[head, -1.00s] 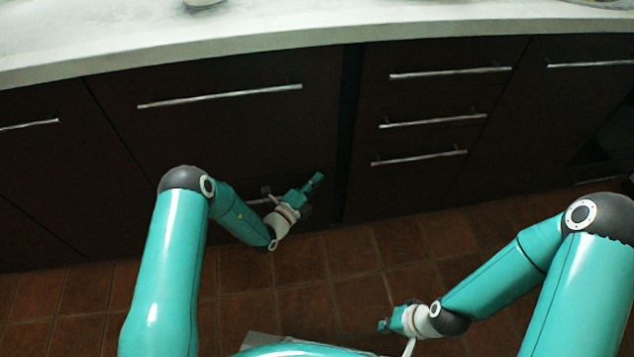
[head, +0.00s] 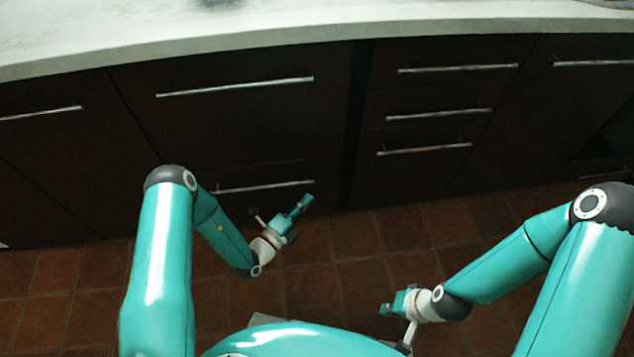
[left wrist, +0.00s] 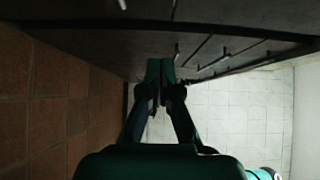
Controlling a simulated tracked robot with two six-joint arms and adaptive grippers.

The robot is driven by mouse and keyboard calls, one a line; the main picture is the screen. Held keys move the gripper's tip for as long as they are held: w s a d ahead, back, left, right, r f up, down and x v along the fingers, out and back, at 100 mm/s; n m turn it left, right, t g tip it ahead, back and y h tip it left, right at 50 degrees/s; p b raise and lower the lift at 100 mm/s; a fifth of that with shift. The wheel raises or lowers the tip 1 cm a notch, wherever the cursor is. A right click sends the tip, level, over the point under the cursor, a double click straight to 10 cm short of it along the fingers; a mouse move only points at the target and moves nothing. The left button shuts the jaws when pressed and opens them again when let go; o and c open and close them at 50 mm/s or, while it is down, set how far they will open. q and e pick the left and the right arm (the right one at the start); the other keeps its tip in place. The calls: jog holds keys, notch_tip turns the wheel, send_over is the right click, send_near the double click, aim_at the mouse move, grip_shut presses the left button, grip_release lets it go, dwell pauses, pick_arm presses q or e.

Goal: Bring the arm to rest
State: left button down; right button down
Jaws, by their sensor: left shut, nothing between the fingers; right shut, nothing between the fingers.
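My left gripper (head: 305,202) is in front of the dark lower cabinets, near the low long drawer handle (head: 265,187). It is shut and empty, pointing up and to the right. In the left wrist view its two fingers (left wrist: 160,70) meet, with the dark cabinet fronts beyond them. My right gripper (head: 386,309) is low over the tiled floor at the lower middle right. It is shut with nothing in it and points left.
Dark cabinets with bar handles (head: 235,87) run across the view under a pale countertop (head: 300,25). A stack of drawers (head: 430,130) is right of centre. Brown floor tiles (head: 350,250) lie between the cabinets and me. In the left wrist view, pale tiles (left wrist: 220,110) show at the right.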

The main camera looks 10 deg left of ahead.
pick_arm(q)
jog(key=s+d+r+m+g+h, duration=0.2)
jog(key=d+r+m+g+h, duration=0.1)
jog(key=d+r+m+h, duration=0.35)
jog(key=s+d+r+m+g+h, duration=0.3)
jog(key=s+d+m+g, duration=0.45)
jog(key=s, duration=0.25)
jog(key=s+a+f+m+g+y, duration=0.1)
jog(key=s+f+m+g+y, duration=0.1)
jog(key=s+m+g, duration=0.5)
jog(key=s+a+f+m+g+y, duration=0.1)
jog(key=s+f+m+g+y, duration=0.2)
jog(key=s+m, duration=0.4)
jog(key=s+a+f+m+y, duration=0.55)
jog(key=a+m, duration=0.25)
jog(key=m, duration=0.2)
jog(key=w+a+f+m+t+y+p, duration=0.1)
jog(key=w+a+m+t+y, duration=0.3)
jog(key=w+m, duration=0.5)
notch_tip(320, 180, up, 25)
jog(key=d+h+p, duration=0.1)
jog(key=p, duration=2.4)
jog(key=shift+t, duration=0.35)
